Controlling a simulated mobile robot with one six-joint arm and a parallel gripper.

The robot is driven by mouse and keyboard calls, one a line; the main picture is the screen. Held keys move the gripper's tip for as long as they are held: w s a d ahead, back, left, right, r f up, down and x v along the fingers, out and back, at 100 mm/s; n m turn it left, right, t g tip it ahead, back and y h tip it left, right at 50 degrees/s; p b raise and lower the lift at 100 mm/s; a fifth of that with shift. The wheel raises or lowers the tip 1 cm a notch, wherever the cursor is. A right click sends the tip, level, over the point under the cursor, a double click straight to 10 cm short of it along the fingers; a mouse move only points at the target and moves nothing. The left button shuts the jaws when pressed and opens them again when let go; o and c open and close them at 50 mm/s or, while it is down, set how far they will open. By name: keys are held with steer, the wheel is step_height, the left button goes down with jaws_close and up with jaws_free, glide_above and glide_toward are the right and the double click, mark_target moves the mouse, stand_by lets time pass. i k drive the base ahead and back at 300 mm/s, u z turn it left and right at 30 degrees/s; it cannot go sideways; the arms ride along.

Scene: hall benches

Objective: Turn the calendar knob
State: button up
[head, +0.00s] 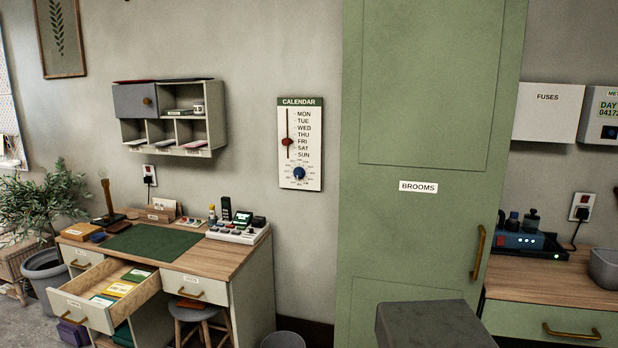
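The calendar (314,160) is a white board with a green header, fixed to the wall in the middle of the head view. Its blue knob (299,173) sits near the bottom, ringed by small marks too small to read. A red slider (288,142) stands in a vertical slot left of the day list, level with about FRI. A grey block at the bottom right seems to be part of my own body. My gripper is not in view, so its place relative to the knob cannot be seen.
A tall green cabinet marked BROOMS (440,240) stands right of the calendar. A desk (190,262) with an open drawer (110,290) stands below left, with a stool (196,312) under it. A bin (283,340) is on the floor below the calendar.

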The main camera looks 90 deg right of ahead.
mark_target(299, 172)
steer(key=z, duration=5)
steer(key=i, duration=0.15)
steer(key=u, duration=3.4)
steer(key=i, duration=1)
steer(key=z, duration=0.15)
steer(key=k, duration=0.7)
steer(key=z, duration=0.05)
